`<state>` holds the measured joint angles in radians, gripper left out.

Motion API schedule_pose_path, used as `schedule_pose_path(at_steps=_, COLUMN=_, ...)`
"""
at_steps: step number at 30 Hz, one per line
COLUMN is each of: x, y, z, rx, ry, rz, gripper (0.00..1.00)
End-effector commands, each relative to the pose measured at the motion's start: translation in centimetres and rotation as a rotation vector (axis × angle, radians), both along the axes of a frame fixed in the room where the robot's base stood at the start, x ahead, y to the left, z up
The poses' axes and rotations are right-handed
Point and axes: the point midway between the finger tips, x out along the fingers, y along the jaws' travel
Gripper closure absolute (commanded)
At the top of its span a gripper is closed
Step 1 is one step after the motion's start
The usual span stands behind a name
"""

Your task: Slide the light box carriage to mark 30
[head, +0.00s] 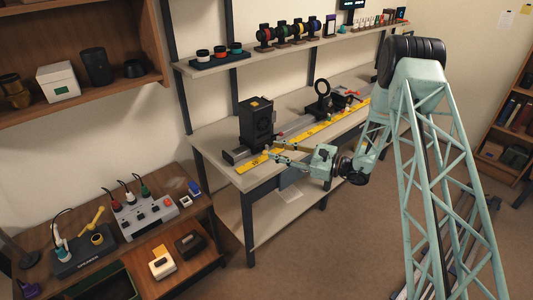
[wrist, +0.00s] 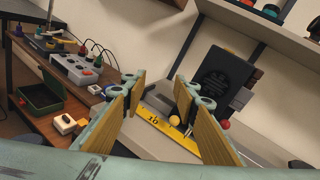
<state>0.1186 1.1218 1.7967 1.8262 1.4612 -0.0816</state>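The light box (head: 256,122) is a tall black box standing on its carriage near the left end of a grey rail on the bench. It also shows in the wrist view (wrist: 222,80), tilted by the camera angle. A yellow scale (head: 300,138) runs along the rail's front; the number 10 is readable on its near part in the wrist view (wrist: 158,128). A small yellow knob (wrist: 174,120) and a red knob (wrist: 225,125) show below the box. My gripper (head: 273,151) is open in front of the box, its wooden-looking fingers apart. I cannot tell whether it touches anything.
Farther right on the rail stand a black ring holder (head: 322,90) and a red part (head: 345,98). A shelf (head: 290,50) with lenses hangs above the bench. A wooden side table (head: 205,262) with a control box (head: 143,215) stands at the left.

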Motion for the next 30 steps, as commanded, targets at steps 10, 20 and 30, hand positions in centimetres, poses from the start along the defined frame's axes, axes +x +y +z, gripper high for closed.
schedule_pose_path(at_steps=10, x=2.7, y=-2.3, z=-6.8, rx=0.062, ry=0.048, rz=-0.122, gripper=0.73)
schedule_pose_path(at_steps=20, x=4.0, y=-3.7, z=-10.4, rx=0.093, ry=0.067, rz=-0.192, gripper=0.73)
schedule_pose_path(at_steps=30, x=4.0, y=-3.8, z=-10.7, rx=0.095, ry=0.069, rz=-0.198, gripper=0.73)
